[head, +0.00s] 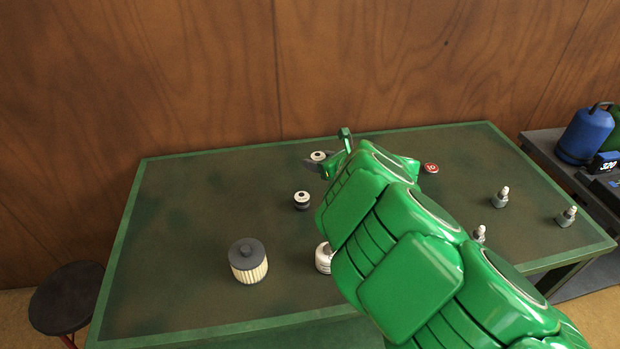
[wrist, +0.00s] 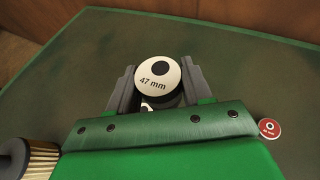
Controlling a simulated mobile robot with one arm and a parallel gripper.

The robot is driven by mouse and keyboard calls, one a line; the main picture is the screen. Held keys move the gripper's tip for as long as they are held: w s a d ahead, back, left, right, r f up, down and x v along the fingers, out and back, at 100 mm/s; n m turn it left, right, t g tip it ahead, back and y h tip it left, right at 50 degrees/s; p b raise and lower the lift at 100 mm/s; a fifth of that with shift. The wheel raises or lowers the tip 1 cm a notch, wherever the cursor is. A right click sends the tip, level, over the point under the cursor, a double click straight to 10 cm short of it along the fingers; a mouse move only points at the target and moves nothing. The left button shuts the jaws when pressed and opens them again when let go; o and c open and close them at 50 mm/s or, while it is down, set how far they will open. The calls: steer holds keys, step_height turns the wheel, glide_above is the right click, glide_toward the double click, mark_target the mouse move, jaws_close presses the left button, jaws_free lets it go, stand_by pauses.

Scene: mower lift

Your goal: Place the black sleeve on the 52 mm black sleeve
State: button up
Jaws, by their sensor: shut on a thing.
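My gripper (wrist: 157,90) is shut on a black sleeve with a white top marked "47 mm" (wrist: 158,74), one grey finger on each side of it. In the head view the white top of this sleeve (head: 318,156) shows beside my green wrist, toward the back of the table. Whether it touches the table is not clear. Another black sleeve with a white top (head: 302,200) stands upright nearer the front; its marking is too small to read. In the wrist view a small black-and-white part (wrist: 147,106) shows below the held sleeve, mostly hidden by my gripper.
A pleated filter with a dark cap (head: 248,264) stands at the table's front left. A red disc (head: 430,168) lies right of my wrist. A white canister (head: 323,258) and several grey fittings (head: 500,198) stand nearby. The left of the green-edged table (head: 165,240) is clear.

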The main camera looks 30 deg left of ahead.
mark_target(302, 197)
steer(key=shift+s+a+m+t, duration=0.55)
steer(key=shift+s+a, duration=0.6)
steer(key=shift+s, duration=1.4)
steer(key=shift+f, duration=4.25)
steer(key=o, duration=1.4)
steer(key=shift+f, duration=0.1)
steer(key=shift+d, duration=0.1)
steer(key=v, duration=1.2)
steer(key=shift+r, duration=0.3)
steer(key=shift+s, duration=0.1)
